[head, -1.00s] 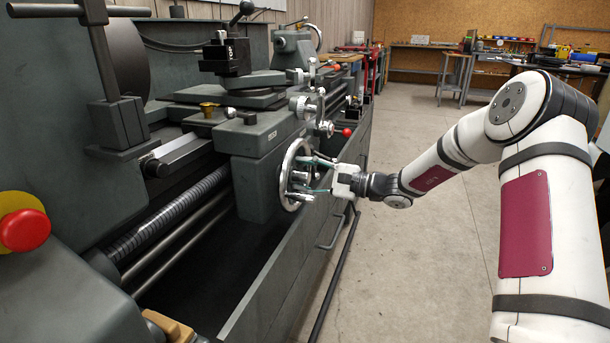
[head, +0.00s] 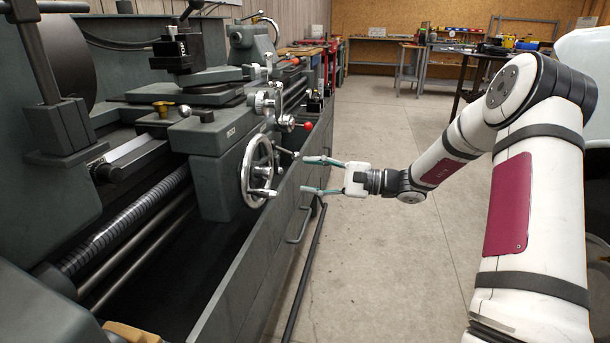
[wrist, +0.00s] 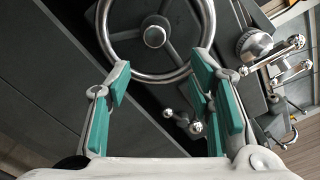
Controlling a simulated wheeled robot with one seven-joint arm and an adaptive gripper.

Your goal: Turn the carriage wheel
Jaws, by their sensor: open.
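The carriage wheel (head: 257,171) is a shiny metal handwheel on the front of the lathe's grey carriage apron, with a handle (head: 263,192) sticking out from its lower rim. In the wrist view the wheel (wrist: 155,78) fills the upper middle, with its hub and dark spokes showing and its top cut off. My gripper (head: 311,175) is open and empty, to the right of the wheel and apart from it in the head view. Its teal-padded fingers (wrist: 158,90) spread below and beside the wheel's rim in the wrist view.
Smaller levers and knobs, one with a red ball (head: 308,126), stand up and right of the wheel. The lathe's chip tray wall (head: 245,262) and a bar handle (head: 300,226) lie below. Open concrete floor (head: 390,270) is to the right; benches stand at the back.

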